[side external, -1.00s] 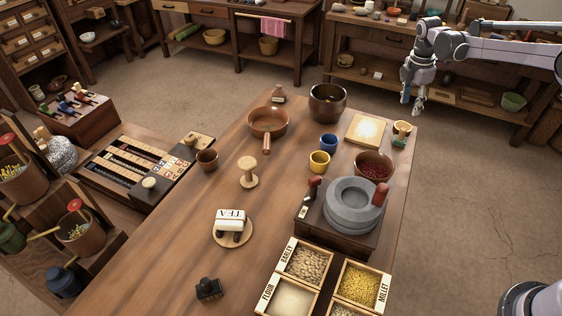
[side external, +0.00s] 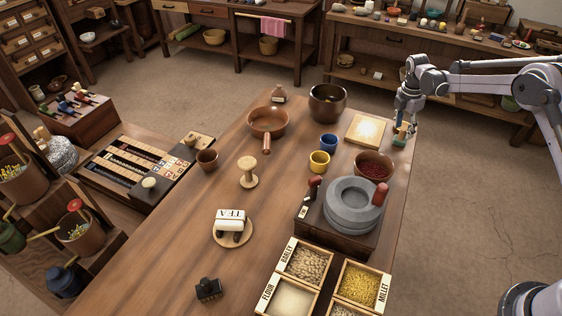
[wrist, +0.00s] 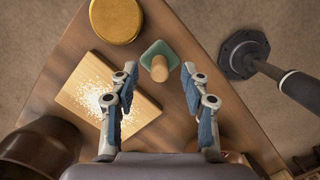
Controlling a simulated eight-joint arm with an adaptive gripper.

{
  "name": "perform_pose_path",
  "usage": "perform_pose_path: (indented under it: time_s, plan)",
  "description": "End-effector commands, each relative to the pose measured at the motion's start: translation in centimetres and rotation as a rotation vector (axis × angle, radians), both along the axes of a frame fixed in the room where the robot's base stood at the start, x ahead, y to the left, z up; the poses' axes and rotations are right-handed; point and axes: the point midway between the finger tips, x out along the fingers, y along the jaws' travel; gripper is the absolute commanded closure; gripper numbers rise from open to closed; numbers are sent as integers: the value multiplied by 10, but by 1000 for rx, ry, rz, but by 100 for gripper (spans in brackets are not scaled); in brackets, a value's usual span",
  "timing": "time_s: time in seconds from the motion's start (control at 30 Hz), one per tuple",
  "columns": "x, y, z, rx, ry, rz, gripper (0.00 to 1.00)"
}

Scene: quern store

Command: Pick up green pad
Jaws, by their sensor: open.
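In the side view the pad (side external: 399,140) sits near the table's far right corner, partly hidden by my gripper (side external: 403,124). In the wrist view my gripper (wrist: 158,78) is open, with one blue-padded finger on each side. There is a clear gap on each side, and nothing is held. I cannot tell how far above the pad the fingertips are.
A pale board (wrist: 80,93) with white powder lies left of the pad. A gold-topped round thing (wrist: 117,18) stands close by. A dark bowl (side external: 327,103) and a bowl of red grains (side external: 373,166) are nearby. The table's edge is close on the right.

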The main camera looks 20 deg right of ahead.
Motion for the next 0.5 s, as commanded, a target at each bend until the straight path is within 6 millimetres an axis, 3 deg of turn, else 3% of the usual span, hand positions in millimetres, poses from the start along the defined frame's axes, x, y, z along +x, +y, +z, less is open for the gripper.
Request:
perform_pose_path:
  time_s: [0.2,0.43,0.47,0.5]
  plan:
    - [0,-3,-21,0,0,0,53]
    - [0,-3,-22,0,0,0,53]
    - [0,-3,-22,0,0,0,56]
    - [0,-3,-22,0,0,0,68]
